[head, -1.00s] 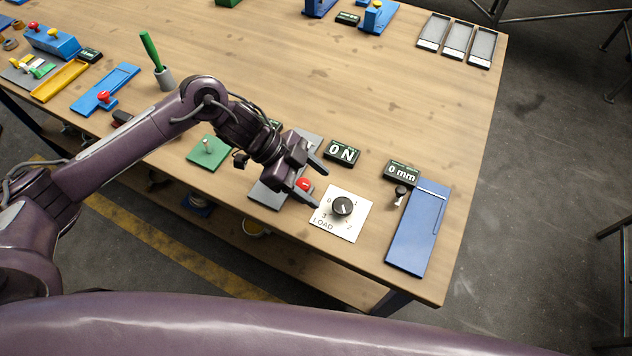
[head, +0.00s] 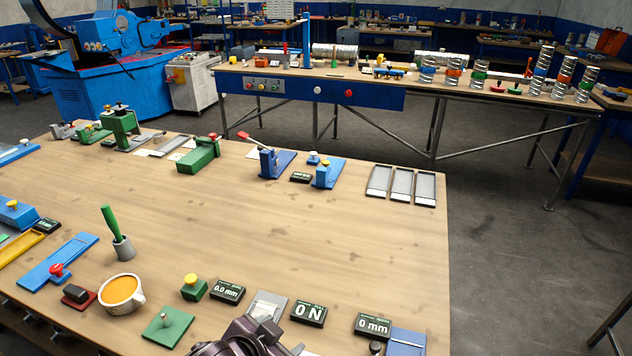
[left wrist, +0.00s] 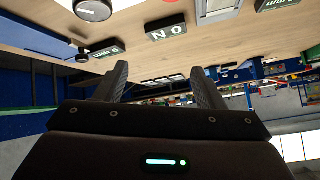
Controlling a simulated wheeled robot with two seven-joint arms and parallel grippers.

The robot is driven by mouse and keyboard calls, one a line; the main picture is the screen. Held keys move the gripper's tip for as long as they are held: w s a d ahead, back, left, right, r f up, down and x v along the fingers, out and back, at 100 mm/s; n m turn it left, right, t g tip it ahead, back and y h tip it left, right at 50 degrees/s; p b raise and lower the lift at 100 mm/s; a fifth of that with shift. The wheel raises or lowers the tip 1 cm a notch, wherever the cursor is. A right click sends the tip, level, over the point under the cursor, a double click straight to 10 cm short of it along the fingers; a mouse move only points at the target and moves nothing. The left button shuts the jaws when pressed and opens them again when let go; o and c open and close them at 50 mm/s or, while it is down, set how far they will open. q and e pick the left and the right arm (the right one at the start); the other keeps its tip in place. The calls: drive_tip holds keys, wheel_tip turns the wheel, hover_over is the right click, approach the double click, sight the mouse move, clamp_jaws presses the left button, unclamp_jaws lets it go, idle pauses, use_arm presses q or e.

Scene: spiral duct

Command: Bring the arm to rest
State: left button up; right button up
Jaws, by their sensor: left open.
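My left gripper (left wrist: 160,78) shows in the left wrist view with its two dark fingers spread apart and nothing between them. In the head view part of my purple left arm (head: 238,340) shows at the bottom edge, over the near side of the wooden table (head: 330,235). It is in front of a grey plate (head: 267,305) and left of the "0 N" display (head: 308,313). That display also shows in the left wrist view (left wrist: 166,27), beyond the fingers. My right gripper is in neither view.
Near the arm are a green plate with a peg (head: 167,326), a cup of orange liquid (head: 121,291), a yellow-knobbed green block (head: 193,287) and a "0 mm" display (head: 373,325). The table's middle is clear. Three grey trays (head: 401,185) lie at the right.

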use_arm(q)
drive_tip(key=s+a+f+n+g+y, duration=0.2)
drive_tip(key=s+a+f+n+g, duration=0.1)
drive_tip(key=s+a, duration=0.3)
drive_tip(key=s+a+f+n+g+y, duration=0.2)
drive_tip(key=s+a+f+n, duration=0.15)
drive_tip(key=s+a, duration=0.3)
wheel_tip(320, 180, down, 29)
drive_tip(key=s+g, duration=0.2)
drive_tip(key=s+a+f, duration=0.2)
drive_tip(key=s+f, duration=0.7)
drive_tip(key=s+a+f, duration=0.1)
drive_tip(key=s+f, duration=0.8)
drive_tip(key=s, duration=0.1)
drive_tip(key=shift+s+a+g+b, duration=0.2)
drive_tip(key=shift+a+g+b, duration=0.2)
drive_tip(key=shift+b, duration=0.05)
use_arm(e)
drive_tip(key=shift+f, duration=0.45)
